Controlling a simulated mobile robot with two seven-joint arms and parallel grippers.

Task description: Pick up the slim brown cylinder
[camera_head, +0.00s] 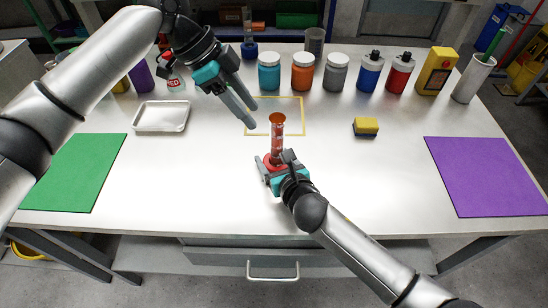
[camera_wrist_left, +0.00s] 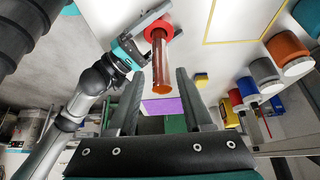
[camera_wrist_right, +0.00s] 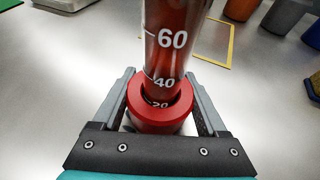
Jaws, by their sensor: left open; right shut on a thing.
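The slim brown cylinder (camera_head: 277,140) stands upright on the table, with brown-red contents, white graduation marks and a red base (camera_wrist_right: 160,117). My right gripper (camera_head: 271,170) is shut on the red base, one finger on each side, low at the table. My left gripper (camera_head: 251,115) is open and empty, above the table and left of the cylinder's top. In the left wrist view the cylinder's brown top end (camera_wrist_left: 159,84) appears between the two open fingers, with no contact visible.
Jars (camera_head: 303,72) and bottles (camera_head: 370,70) line the back. A yellow outlined square (camera_head: 302,113) lies behind the cylinder. A white tray (camera_head: 161,117) and green mat (camera_head: 75,172) are left; a yellow sponge (camera_head: 366,126) and purple mat (camera_head: 488,176) are right.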

